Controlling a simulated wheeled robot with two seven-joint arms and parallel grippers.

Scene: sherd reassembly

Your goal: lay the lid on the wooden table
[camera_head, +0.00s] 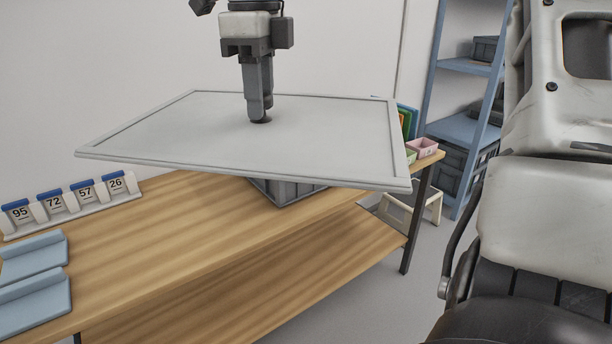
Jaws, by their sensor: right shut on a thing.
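The lid (200,131) is a large flat light-grey panel with a raised rim, held roughly level above the wooden table (185,235). My right gripper (260,118) points down at the lid's upper middle and is shut on the small dark knob there. A grey crate (285,192) stands on the table below the lid. The lid hides the crate's top and much of the table's back, so I cannot tell the gap between lid and crate. My left gripper is not in view.
Number cards in a rack (75,207) stand at the table's back left. Blue-grey angled holders (35,290) are at the left front. A pink bin (422,148) stands at the right end, near a blue shelf (465,128). The table's front middle is clear.

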